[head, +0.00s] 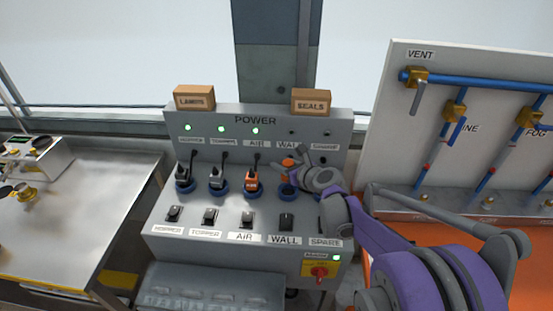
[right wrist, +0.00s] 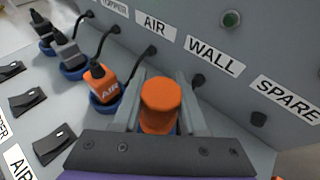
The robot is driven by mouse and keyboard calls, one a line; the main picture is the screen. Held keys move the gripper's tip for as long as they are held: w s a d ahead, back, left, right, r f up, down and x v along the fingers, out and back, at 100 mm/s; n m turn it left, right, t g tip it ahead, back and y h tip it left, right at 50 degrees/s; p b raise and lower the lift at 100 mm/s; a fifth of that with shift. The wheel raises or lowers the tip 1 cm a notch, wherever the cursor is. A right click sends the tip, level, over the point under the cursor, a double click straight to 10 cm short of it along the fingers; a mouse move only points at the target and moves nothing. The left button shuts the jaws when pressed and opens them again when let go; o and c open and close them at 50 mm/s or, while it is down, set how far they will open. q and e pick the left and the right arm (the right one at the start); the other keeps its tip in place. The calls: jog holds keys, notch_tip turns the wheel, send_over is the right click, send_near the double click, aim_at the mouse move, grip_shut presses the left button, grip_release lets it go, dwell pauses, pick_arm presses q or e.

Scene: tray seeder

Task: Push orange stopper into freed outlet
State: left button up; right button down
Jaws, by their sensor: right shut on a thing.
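The orange stopper (right wrist: 161,100) is between the two fingers of my right gripper (right wrist: 160,112) in the right wrist view. The gripper is shut on it. In the head view the stopper (head: 288,163) shows beside my right gripper (head: 296,162), above the blue ring of the WALL outlet (head: 287,190). In the wrist view a blue edge shows just under the stopper, but I cannot tell whether the stopper is inside the outlet. My left gripper does not show.
To the left, the AIR outlet holds an orange plug (head: 252,180), and dark plugs (head: 217,178) fill the hopper and topper outlets. A WALL switch (head: 286,221) is below. Boxes labelled LAMPS (head: 194,98) and SEALS (head: 311,101) top the power panel (head: 340,135). A valve board (head: 470,60) stands right.

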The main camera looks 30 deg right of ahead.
aim_at(284, 185)
jog(key=shift+s+f, duration=0.3)
jog(key=shift+f, duration=0.1)
jog(key=shift+s+f+b, duration=0.1)
jog(key=shift+f+b, duration=0.2)
jog(key=shift+b, duration=0.1)
jog(key=shift+f+b, duration=0.85)
jog(key=shift+f, duration=0.65)
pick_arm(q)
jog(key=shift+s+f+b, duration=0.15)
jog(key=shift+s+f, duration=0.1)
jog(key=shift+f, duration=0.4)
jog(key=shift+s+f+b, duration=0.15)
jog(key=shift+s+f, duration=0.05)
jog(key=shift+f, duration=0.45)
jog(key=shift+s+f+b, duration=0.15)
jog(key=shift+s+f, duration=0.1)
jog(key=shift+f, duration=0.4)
pick_arm(e)
jog(key=shift+f, duration=0.55)
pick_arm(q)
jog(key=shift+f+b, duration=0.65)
pick_arm(e)
jog(key=shift+f, duration=0.6)
jog(key=shift+c, duration=1.8)
grip_release()
